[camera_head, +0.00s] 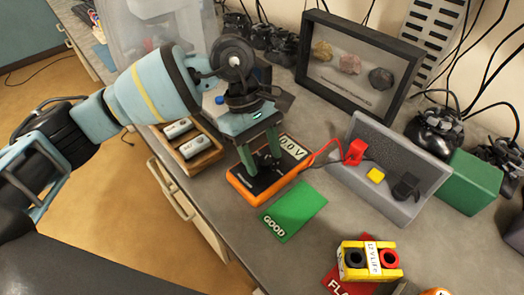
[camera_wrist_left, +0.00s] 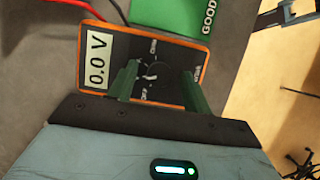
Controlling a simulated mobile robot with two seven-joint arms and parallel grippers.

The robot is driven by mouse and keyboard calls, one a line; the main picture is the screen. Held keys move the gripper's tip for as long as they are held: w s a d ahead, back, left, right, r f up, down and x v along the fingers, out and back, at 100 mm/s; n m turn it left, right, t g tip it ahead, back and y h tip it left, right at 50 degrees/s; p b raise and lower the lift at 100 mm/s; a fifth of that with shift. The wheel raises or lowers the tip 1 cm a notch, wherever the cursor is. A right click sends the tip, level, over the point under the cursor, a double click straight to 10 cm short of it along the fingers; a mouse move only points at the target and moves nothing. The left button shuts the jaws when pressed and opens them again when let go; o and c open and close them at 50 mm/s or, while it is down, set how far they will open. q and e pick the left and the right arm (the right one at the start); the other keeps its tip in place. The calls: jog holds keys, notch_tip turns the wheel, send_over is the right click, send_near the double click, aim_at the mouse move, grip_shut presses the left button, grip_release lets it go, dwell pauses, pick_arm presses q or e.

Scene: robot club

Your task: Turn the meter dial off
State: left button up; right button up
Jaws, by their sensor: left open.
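The orange and black meter (camera_head: 290,168) lies on the grey bench, its display reading about 0.0 V. It also shows in the left wrist view (camera_wrist_left: 172,48), with the display at its left end. The dark dial (camera_wrist_left: 155,72) is on its face, with small white labels around it; its exact pointer setting is hard to read. My left gripper (camera_head: 262,158) is open above the meter face. In the left wrist view its two green fingers (camera_wrist_left: 160,74) stand on either side of the dial; whether they touch it I cannot tell. My right gripper is not in view.
A green GOOD card (camera_head: 293,210) lies beside the meter. A grey bin (camera_head: 345,187) holds the red and black lead ends and a yellow block. A wooden tray (camera_head: 203,161) with white batteries sits left. A yellow battery pack (camera_head: 352,250) is at the front right. A framed display (camera_head: 317,80) stands behind.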

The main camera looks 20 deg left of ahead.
pick_arm(q)
jog(key=c, duration=0.9)
jog(key=shift+c, duration=0.2)
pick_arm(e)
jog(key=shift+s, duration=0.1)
